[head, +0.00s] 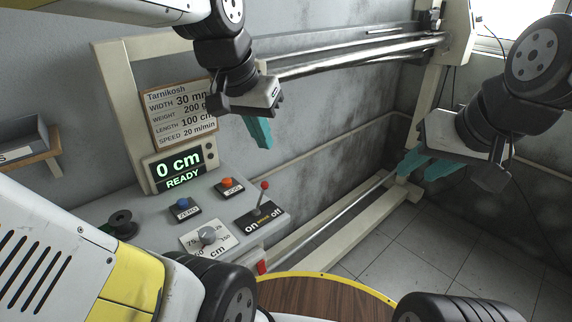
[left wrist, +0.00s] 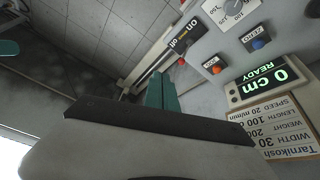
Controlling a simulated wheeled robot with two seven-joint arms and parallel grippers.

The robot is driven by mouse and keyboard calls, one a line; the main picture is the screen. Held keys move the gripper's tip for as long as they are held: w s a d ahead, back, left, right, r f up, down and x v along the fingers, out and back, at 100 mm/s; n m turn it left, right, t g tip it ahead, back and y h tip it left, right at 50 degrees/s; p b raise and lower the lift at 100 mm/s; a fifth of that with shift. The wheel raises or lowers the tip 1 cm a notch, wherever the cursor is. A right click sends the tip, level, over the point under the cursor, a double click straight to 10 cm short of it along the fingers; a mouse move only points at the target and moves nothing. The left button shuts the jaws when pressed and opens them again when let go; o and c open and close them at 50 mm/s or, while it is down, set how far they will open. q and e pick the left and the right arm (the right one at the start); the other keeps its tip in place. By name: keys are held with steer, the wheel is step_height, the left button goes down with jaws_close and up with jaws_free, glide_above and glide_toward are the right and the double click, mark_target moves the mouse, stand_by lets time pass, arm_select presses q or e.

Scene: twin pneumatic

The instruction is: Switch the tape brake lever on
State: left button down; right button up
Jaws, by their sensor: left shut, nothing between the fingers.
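The tape brake lever (head: 262,199) stands on a black plate (head: 253,224) marked "on" at left and "off" at right. Its grey stem with a red knob leans slightly right, toward "off". In the left wrist view the red knob (left wrist: 181,61) shows beside the on/off plate (left wrist: 183,36). My left gripper (head: 261,140) has its teal fingers shut and empty, above and apart from the lever. Its fingers also show in the left wrist view (left wrist: 162,92). My right gripper (head: 422,167) has its teal fingers apart and empty, far to the right of the panel.
The panel also holds an orange JOG button (head: 227,183), a blue ZERO button (head: 183,203) and a grey dial (head: 207,235). The display (head: 180,168) reads "0 cm READY". A sign (head: 181,110) is above it. A round wooden top (head: 325,298) is in front.

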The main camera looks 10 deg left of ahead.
mark_target(262, 194)
arm_select(q)
steer(key=w+d+f+m+g+y, duration=0.2)
steer(key=w+f+m+g, duration=0.1)
steer(key=w, duration=0.6)
steer(key=w+d+f+m+g+y, duration=0.3)
steer(key=w+f+m+g, duration=0.1)
steer(key=w+f, duration=0.4)
steer(key=shift+w+f+g, duration=0.2)
steer(key=shift+w+g, duration=0.2)
steer(key=shift+w, duration=0.8)
steer(key=shift+d, duration=0.1)
steer(key=s+a+f, duration=0.5)
steer(key=a+f, duration=0.1)
steer(key=f, duration=0.2)
steer(key=shift+s+f, duration=0.15)
steer(key=shift+s, duration=0.15)
